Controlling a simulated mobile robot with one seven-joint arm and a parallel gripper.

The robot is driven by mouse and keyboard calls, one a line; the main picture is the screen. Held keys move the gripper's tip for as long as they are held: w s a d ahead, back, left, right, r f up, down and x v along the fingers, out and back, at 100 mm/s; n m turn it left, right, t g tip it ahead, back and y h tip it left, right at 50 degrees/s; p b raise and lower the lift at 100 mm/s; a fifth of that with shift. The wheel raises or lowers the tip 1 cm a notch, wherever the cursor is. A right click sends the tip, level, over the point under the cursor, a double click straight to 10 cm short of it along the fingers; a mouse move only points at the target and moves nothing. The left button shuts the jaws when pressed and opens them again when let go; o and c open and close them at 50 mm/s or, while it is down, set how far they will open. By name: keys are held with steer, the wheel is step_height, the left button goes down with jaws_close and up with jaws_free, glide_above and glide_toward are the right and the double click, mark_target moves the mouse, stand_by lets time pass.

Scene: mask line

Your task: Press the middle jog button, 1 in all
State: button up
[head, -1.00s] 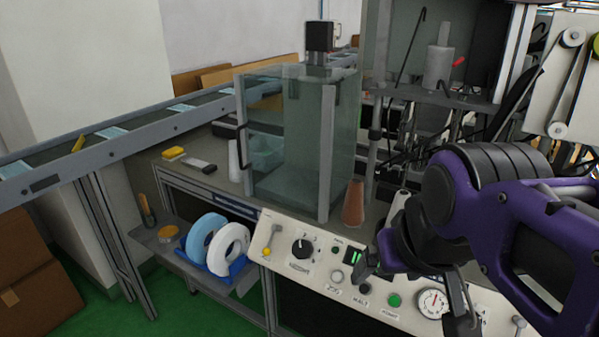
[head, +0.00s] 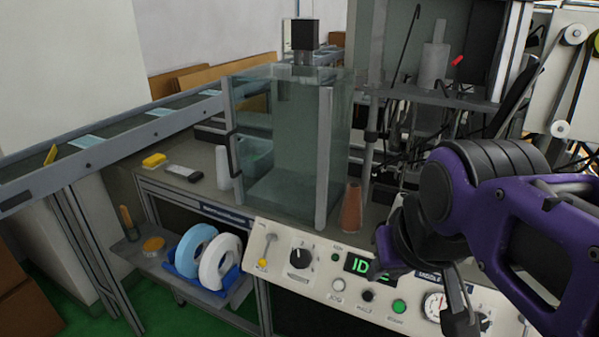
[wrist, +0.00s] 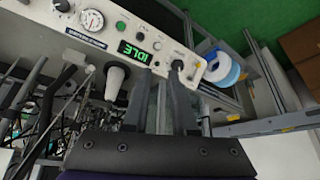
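The control panel (head: 310,285) is cream, with a row of round buttons under a green display (head: 358,264). The pale jog button (head: 338,285) is left of a black button (head: 368,296) and a green button (head: 399,307). In the wrist view, upside down, the display (wrist: 135,52) reads IDLE and the pale button (wrist: 157,45) lies just beyond it. My gripper (head: 422,285) is over the panel's right part, hiding part of the display. In the wrist view my gripper (wrist: 160,69) has its two fingers apart with nothing between them. Contact with the panel cannot be told.
A black selector knob (head: 300,258), a lever (head: 265,252) and a gauge (head: 435,305) share the panel. A brown cone (head: 351,207) and a glass-walled box (head: 290,140) stand behind it. Tape rolls (head: 220,262) sit on a left shelf; a conveyor (head: 110,140) runs behind.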

jaws_close()
stand_by(1.2)
